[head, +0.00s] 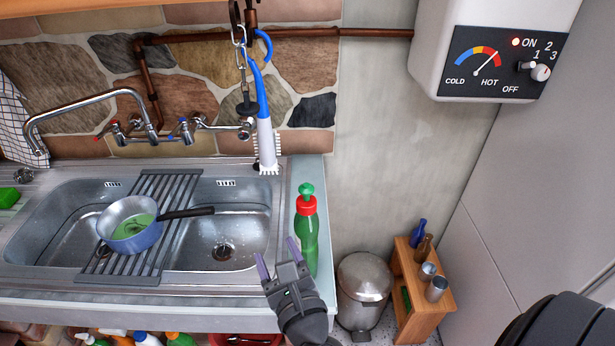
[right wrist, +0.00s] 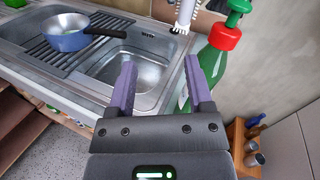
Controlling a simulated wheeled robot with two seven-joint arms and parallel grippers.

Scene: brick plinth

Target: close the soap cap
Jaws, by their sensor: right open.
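The soap bottle (head: 306,240) is green with a red collar (head: 306,205) and a green cap (head: 307,190) on top. It stands upright on the counter strip right of the sink. In the right wrist view the bottle (right wrist: 213,68) is at the upper right, with its red collar (right wrist: 224,36) and green cap (right wrist: 238,8) at the top edge. I cannot tell whether the cap is up or down. My right gripper (head: 277,252) is open and empty, in front of and left of the bottle. In the right wrist view its fingers (right wrist: 160,85) are apart, the right one overlapping the bottle. My left gripper is not in view.
A blue pan (head: 130,238) sits on the drying rack (head: 165,228) over the double sink (head: 235,195). A white-and-blue brush (head: 266,140) hangs behind the bottle. A metal bin (head: 363,290) and a wooden shelf (head: 425,300) stand on the floor at right.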

